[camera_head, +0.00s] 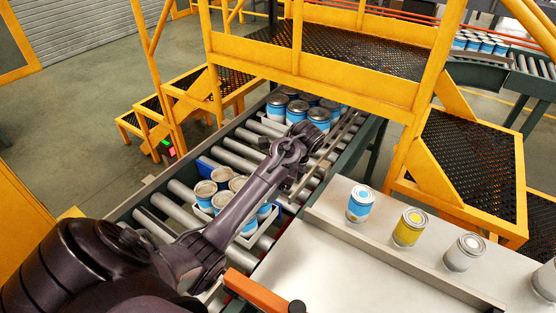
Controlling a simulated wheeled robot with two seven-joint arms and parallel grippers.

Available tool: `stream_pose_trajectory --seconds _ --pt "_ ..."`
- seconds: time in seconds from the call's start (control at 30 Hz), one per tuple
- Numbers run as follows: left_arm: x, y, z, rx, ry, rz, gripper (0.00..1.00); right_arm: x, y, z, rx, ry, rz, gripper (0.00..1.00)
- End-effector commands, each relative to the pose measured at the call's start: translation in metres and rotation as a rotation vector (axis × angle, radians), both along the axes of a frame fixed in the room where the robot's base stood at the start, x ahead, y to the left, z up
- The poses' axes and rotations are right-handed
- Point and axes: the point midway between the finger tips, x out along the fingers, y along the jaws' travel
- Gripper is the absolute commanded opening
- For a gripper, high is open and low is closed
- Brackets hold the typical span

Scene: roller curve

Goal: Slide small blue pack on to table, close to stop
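A near pack of blue-and-white cans with pale lids (206,191) sits in a white tray (249,241) on the rollers, partly hidden behind my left arm. A far pack of blue cans with grey lids (277,107) stands in a white tray farther up the conveyor, under the yellow platform. My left gripper (300,148) is over the rollers just on the near side of the far pack; I cannot tell whether it touches it or whether its fingers are open. My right gripper is out of view.
A pale table (335,270) stands right of the conveyor, with a raised ledge carrying single blue (360,204), yellow (409,227) and white cans (465,252). A yellow stair platform (330,66) spans the conveyor. An orange bar (255,291) lies at the bottom.

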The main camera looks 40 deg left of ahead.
Motion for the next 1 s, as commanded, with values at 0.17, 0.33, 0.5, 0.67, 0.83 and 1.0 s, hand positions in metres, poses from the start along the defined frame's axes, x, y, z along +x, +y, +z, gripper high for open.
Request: stream_pose_trajectory --seconds 0.17,0.33,0.5,0.67,0.83,1.0 --pt "-0.002 0.003 -0.008 0.0 0.002 0.0 0.71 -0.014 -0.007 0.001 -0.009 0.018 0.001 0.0" --pt "-0.008 0.011 -0.029 0.001 0.005 0.001 0.71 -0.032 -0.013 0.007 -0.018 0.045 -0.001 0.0" --pt "-0.012 0.02 -0.052 0.002 0.003 0.0 0.71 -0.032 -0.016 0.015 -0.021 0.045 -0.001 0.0" --pt "-0.015 0.024 -0.067 0.001 0.002 -0.001 0.71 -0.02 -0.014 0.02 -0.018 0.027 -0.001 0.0" --pt "-0.016 0.026 -0.072 0.001 0.0 0.0 0.71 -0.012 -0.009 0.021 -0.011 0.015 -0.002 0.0" --pt "-0.016 0.026 -0.073 0.001 0.0 0.0 0.71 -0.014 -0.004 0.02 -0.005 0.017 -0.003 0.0"
